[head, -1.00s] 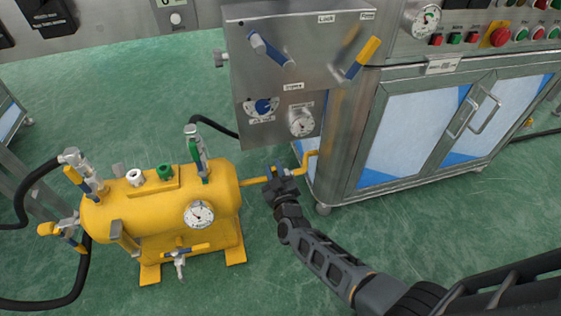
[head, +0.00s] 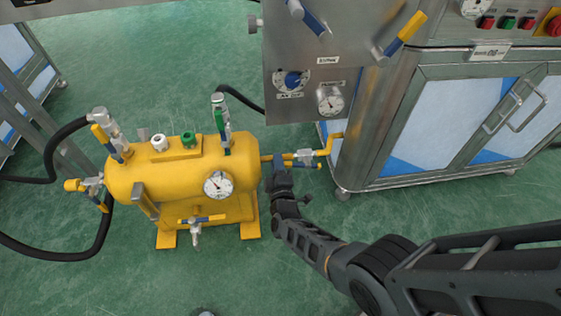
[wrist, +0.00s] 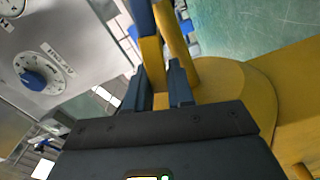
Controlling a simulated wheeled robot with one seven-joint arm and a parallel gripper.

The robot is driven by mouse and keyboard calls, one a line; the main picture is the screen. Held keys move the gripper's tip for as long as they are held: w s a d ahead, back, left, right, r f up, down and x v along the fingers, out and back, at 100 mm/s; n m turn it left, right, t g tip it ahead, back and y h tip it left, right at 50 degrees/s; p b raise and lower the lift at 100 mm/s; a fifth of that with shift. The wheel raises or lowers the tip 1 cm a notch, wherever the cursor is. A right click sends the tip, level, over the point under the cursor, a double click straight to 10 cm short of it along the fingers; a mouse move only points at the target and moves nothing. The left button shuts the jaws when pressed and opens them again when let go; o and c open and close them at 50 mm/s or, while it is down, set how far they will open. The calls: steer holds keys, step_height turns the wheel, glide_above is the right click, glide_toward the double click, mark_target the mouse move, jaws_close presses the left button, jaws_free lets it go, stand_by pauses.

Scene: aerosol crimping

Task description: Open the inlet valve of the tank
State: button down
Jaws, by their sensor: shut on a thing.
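The yellow tank (head: 180,175) stands on the floor at the left in the head view, with several lever valves on it. A yellow pipe joins its right end to the steel cabinet, with a silver valve (head: 305,155) in it. This valve has a blue and yellow lever (head: 306,165), lying roughly along the pipe. My gripper (head: 279,165) is by the pipe, close to the tank's right end. In the wrist view, my gripper (wrist: 161,88) is shut on the lever's yellow part (wrist: 151,58), beside the yellow pipe (wrist: 180,45). No inlet label is legible.
The steel cabinet (head: 375,100) with dials and more levers stands behind and right of my gripper. Black hoses (head: 50,150) run from the tank's left side. The green floor (head: 110,285) in front of the tank is clear.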

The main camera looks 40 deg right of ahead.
steer(key=shift+a+f+n+b, duration=0.15)
steer(key=shift+f+n+b, duration=0.8)
steer(key=shift+f+n, duration=0.65)
steer(key=c, duration=1.1)
jaws_free()
steer(key=shift+r, duration=0.1)
steer(key=shift+o, duration=0.2)
steer(key=p+v, duration=0.3)
steer(key=v, duration=0.4)
steer(key=shift+s+a, duration=0.2)
steer(key=shift+s, duration=0.1)
